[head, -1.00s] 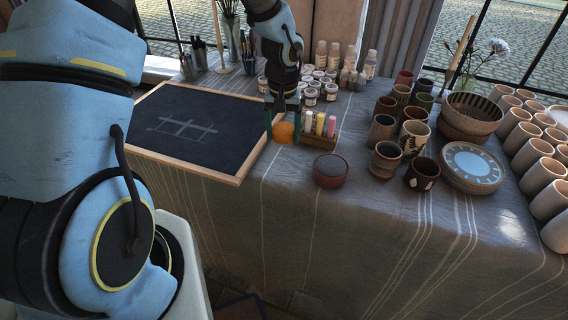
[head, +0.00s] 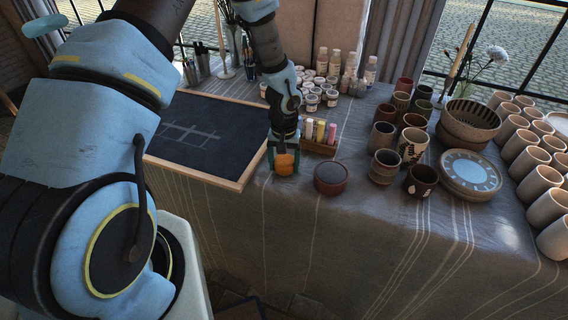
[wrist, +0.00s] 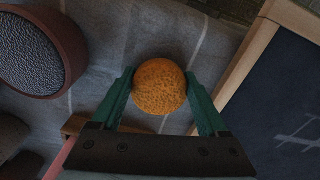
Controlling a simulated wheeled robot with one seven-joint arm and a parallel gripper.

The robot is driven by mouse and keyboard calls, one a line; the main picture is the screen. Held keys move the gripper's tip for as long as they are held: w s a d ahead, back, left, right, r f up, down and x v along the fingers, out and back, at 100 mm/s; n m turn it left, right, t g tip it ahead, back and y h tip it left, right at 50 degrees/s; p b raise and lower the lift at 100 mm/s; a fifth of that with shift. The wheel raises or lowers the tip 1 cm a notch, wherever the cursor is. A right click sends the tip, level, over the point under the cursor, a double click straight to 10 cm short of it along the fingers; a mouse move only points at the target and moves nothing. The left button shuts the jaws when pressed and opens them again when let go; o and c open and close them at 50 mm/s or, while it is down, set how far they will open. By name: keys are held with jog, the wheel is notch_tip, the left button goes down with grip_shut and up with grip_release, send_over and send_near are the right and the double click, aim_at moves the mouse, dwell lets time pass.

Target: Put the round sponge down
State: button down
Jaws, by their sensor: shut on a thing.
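The round sponge is orange and rough; in the wrist view the sponge (wrist: 160,87) sits between the two green fingers of my gripper (wrist: 162,95). In the head view the sponge (head: 284,163) shows at the tips of my gripper (head: 284,158), which is shut on it. The gripper points down near the front edge of the table, just right of the chalkboard's corner and left of a round dark red dish. I cannot tell whether the sponge touches the cloth.
The round dish (head: 330,174) with a dark top is close on the right. The framed chalkboard (head: 205,135) lies on the left. A wooden chalk holder (head: 319,147) stands behind. Several cups (head: 384,166) and a patterned plate (head: 470,172) are farther right. Bare cloth (head: 300,215) hangs in front.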

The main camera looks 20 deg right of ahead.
aim_at(284, 163)
jog(key=shift+f, duration=0.3)
grip_release()
jog(key=shift+r, duration=0.15)
jog(key=shift+r, duration=0.15)
notch_tip(284, 163, up, 10)
jog(key=b, duration=0.3)
jog(key=shift+s+a+r, duration=0.1)
jog(key=shift+s+r, duration=0.05)
jog(key=shift+r, duration=0.1)
jog(key=w+a+r+n, duration=0.1)
jog(key=a+r, duration=0.2)
jog(key=a, duration=0.5)
jog(key=w+a+r+n, duration=0.1)
jog(key=a+r, duration=0.3)
jog(key=a, duration=0.3)
jog(key=s+a+r+n, duration=0.1)
jog(key=s+a+r, duration=0.1)
jog(key=a, duration=0.5)
jog(key=s+a+r+n+t, duration=0.1)
jog(key=s+a+r+n, duration=0.1)
jog(key=a, duration=0.5)
jog(key=shift+s+a+r+t, duration=0.3)
jog(key=shift+s+a+r, duration=0.1)
jog(key=shift+s, duration=0.25)
